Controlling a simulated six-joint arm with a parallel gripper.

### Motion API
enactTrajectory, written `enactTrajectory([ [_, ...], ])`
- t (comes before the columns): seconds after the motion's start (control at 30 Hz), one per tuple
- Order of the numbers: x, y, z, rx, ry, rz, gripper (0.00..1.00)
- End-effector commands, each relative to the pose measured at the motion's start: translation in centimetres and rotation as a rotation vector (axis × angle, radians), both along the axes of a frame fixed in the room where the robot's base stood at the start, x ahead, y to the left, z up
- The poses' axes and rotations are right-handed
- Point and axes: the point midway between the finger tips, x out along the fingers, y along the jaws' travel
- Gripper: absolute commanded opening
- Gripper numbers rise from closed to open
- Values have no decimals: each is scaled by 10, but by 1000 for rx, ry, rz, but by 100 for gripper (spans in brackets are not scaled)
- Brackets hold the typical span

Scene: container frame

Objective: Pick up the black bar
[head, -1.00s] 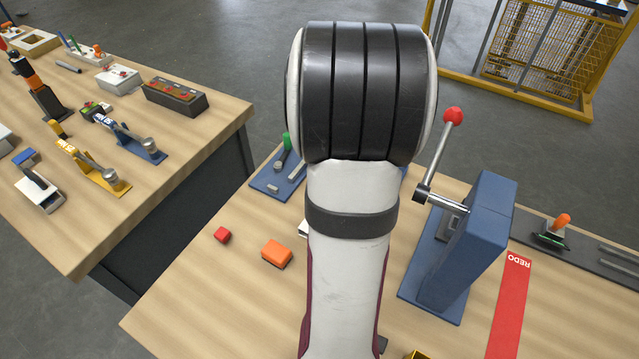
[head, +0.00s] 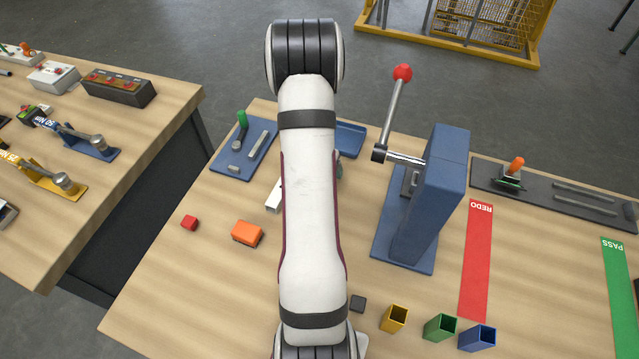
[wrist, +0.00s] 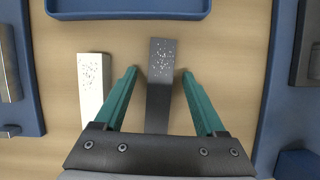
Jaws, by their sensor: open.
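In the wrist view, the black bar (wrist: 162,62) is dark grey with white speckles on its far end. It lies on the wooden table, pointing away from the gripper. My gripper (wrist: 159,73) is open, with one teal finger on each side of the bar and a visible gap to both. I cannot tell how far the fingers are above the table. In the head view my arm hides the black bar and most of the gripper.
A white speckled bar (wrist: 94,88) lies just left of the left finger. A blue tray (wrist: 128,15) is beyond the bars. The blue lever press (head: 432,200) stands to the right.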

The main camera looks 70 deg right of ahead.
Motion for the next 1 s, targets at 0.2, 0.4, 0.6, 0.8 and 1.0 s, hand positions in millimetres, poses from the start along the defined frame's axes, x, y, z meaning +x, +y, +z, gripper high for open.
enactTrajectory([
  [0.2,0,0,-2,1,0,-1,72],
  [0.4,0,0,-5,0,1,0,72],
  [0.6,0,0,-5,0,1,0,72],
  [0.8,0,0,-5,0,1,0,40],
  [1.0,0,0,-5,0,1,0,4],
])
